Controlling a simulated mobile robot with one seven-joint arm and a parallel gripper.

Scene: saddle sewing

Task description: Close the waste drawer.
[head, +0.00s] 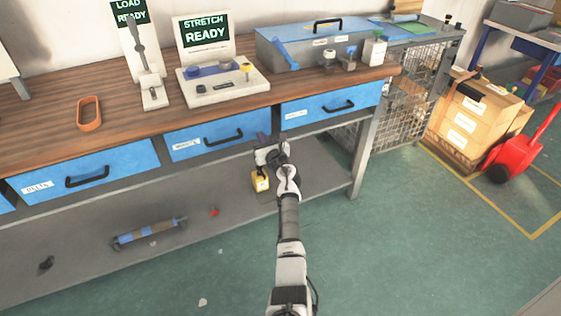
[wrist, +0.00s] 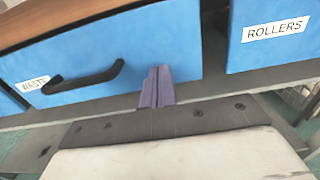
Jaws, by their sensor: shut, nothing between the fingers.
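The waste drawer (head: 193,146) is the blue middle drawer under the wooden bench top. It has a black handle (head: 222,138) and a white label. In the wrist view its blue front (wrist: 150,45) fills the upper left, with the label reading "WASTE" and the handle left of my fingers. It looks about flush with its neighbours; I cannot tell if a small gap stays. My gripper (head: 262,138) is shut and empty. Its purple fingertips (wrist: 158,72) are together in front of the lower right part of the drawer front. I cannot tell whether they touch it.
The rollers drawer (wrist: 270,35) is to the right, and another blue drawer (head: 60,178) is to the left. A lower shelf (head: 320,170) carries a yellow item (head: 260,181) and a roller (head: 148,233).

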